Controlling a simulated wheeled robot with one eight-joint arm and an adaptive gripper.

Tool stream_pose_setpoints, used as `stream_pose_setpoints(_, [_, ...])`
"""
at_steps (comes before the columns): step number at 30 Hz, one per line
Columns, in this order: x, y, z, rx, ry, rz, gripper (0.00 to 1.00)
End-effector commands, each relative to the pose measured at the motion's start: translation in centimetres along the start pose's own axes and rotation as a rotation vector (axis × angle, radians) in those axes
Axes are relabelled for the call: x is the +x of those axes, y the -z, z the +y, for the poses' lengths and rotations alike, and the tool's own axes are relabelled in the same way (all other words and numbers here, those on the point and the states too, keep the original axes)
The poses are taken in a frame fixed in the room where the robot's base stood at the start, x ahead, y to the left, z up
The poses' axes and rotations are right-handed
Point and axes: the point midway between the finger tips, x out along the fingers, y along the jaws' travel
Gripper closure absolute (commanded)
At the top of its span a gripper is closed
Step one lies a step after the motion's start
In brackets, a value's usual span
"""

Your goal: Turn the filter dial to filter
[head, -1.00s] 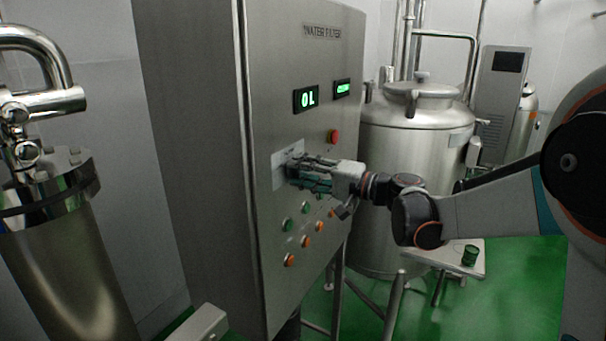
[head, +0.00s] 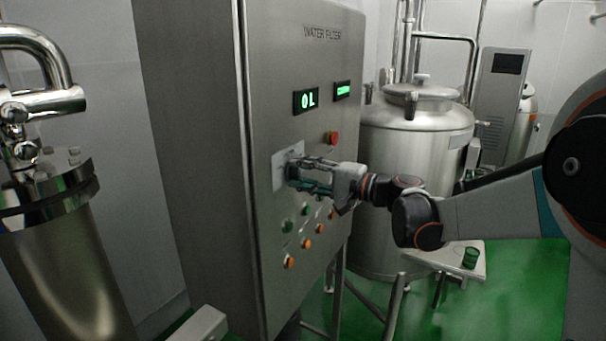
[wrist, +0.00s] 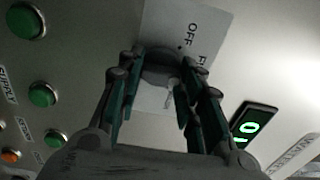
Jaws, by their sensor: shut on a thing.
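The filter dial (wrist: 160,65) is a dark round knob on a pale plate (wrist: 215,30) in the wrist view. The plate reads "OFF", with a second label starting with "F" partly hidden by a finger. My gripper (wrist: 162,85) has its fingers on both sides of the dial and is shut on it. In the head view my gripper (head: 292,172) reaches the plate (head: 279,167) on the cabinet front from the right and hides the dial. The wrist view is rolled relative to the cabinet.
The steel cabinet (head: 210,120) is marked "WATER FILTER". Green and orange buttons (head: 306,243) lie below the dial, and a red button (head: 333,137) and a green-lit display (head: 306,99) above. A steel tank (head: 400,150) stands behind my arm.

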Motion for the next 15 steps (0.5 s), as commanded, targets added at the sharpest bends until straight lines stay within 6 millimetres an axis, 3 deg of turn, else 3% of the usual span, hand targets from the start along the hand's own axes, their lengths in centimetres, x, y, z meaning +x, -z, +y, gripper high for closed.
stream_pose_setpoints(1, [-0.02, 0.02, 0.06, -0.001, -0.001, 0.001, 0.62])
stream_pose_setpoints(3, [-0.02, 0.02, 0.06, -0.001, -0.001, 0.001, 0.46])
stream_pose_setpoints(15, [-0.33, 0.03, 0.02, -0.001, 0.0, 0.001, 0.46])
